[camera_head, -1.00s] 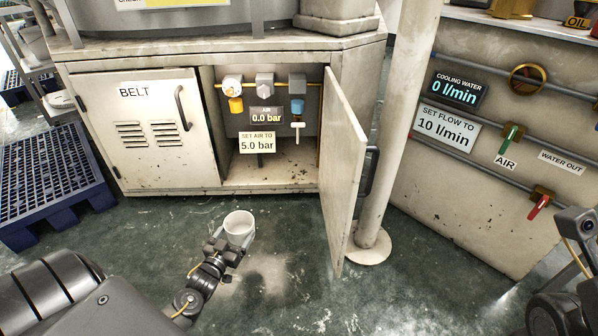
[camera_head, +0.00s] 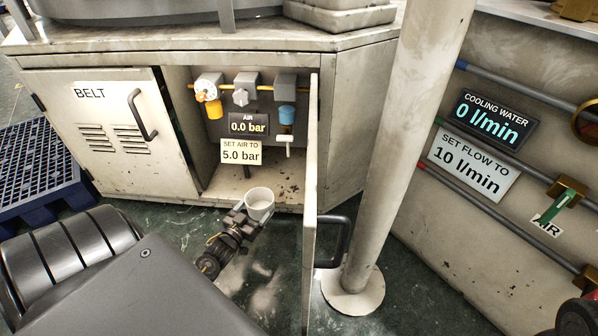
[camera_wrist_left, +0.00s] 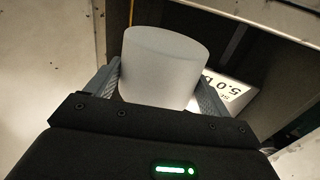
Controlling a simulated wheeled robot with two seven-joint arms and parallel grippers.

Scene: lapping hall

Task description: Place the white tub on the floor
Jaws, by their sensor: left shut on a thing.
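The white tub (camera_head: 260,203) is upright in the head view, in front of the open compartment of the machine base. My left gripper (camera_head: 247,214) is shut on it. In the left wrist view the tub (camera_wrist_left: 163,66) stands between the two grey fingers (camera_wrist_left: 158,90), which press on its sides. The tub looks empty from above. Whether its base touches anything is hidden. The floor (camera_head: 262,282) is dark green with pale worn patches, below and in front of the gripper. My right gripper does not show.
The open cabinet door (camera_head: 311,215) with a dark handle stands just right of the tub. A pale post (camera_head: 400,150) rises beyond it. The compartment holds valves and a "SET AIR TO 5.0 bar" sign (camera_head: 240,152). A blue pallet (camera_head: 42,165) lies at left.

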